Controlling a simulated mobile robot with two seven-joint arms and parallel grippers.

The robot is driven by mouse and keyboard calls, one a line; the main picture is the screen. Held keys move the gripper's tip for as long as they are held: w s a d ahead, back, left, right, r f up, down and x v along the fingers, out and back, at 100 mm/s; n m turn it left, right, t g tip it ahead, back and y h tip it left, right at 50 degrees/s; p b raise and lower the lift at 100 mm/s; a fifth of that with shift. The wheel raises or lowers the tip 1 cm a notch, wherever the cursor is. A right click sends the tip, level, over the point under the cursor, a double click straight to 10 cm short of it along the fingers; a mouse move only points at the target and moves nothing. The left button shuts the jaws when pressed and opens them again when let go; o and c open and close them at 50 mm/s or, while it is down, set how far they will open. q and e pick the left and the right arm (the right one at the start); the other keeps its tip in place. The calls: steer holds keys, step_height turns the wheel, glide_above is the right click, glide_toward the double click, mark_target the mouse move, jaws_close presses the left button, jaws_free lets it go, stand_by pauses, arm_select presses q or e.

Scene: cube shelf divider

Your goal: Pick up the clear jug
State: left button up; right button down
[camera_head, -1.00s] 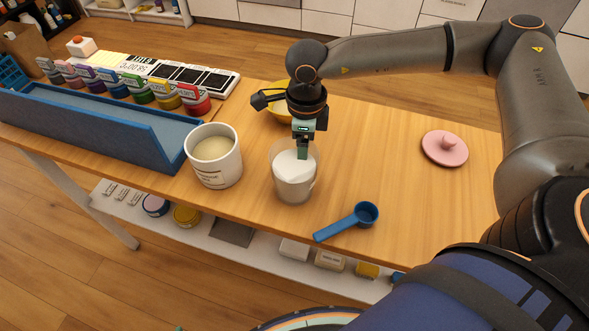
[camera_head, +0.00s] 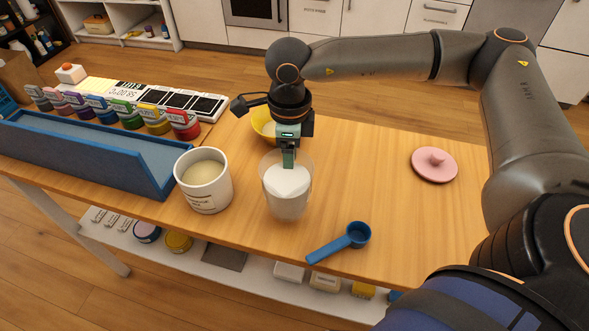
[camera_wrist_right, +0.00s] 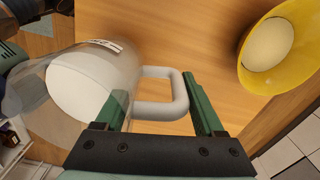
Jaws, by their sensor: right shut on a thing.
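The clear jug (camera_head: 289,206) holds a white fill and stands upright on the wooden table, right of a white tub. I cannot tell whether its base touches the table. My right gripper (camera_head: 288,160) comes down at the jug's far side. In the right wrist view the jug (camera_wrist_right: 125,62) lies at left, and its pale loop handle (camera_wrist_right: 180,90) is between the two green fingers of my right gripper (camera_wrist_right: 160,108), which is shut on it. My left gripper is out of view.
The white tub (camera_head: 208,190) stands close left of the jug. A blue scoop (camera_head: 340,242) lies in front right, a pink lid (camera_head: 434,165) farther right. A yellow bowl (camera_head: 263,124) is behind my gripper. A blue tray (camera_head: 85,150) and several paint jars are at left.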

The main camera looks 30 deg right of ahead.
mark_target(272, 156)
steer(key=a+r, duration=0.3)
steer(key=r, duration=0.1)
steer(key=shift+a+r, duration=0.1)
steer(key=shift+a, duration=0.3)
steer(key=a+r+b, duration=0.1)
steer(key=a+r, duration=0.1)
steer(key=a, duration=0.2)
steer(key=s+a+r, duration=0.1)
steer(key=a+r, duration=0.1)
steer(key=a, duration=0.3)
steer(key=shift+r+b, duration=0.3)
steer(key=shift+b, duration=0.1)
steer(key=shift+a, duration=0.1)
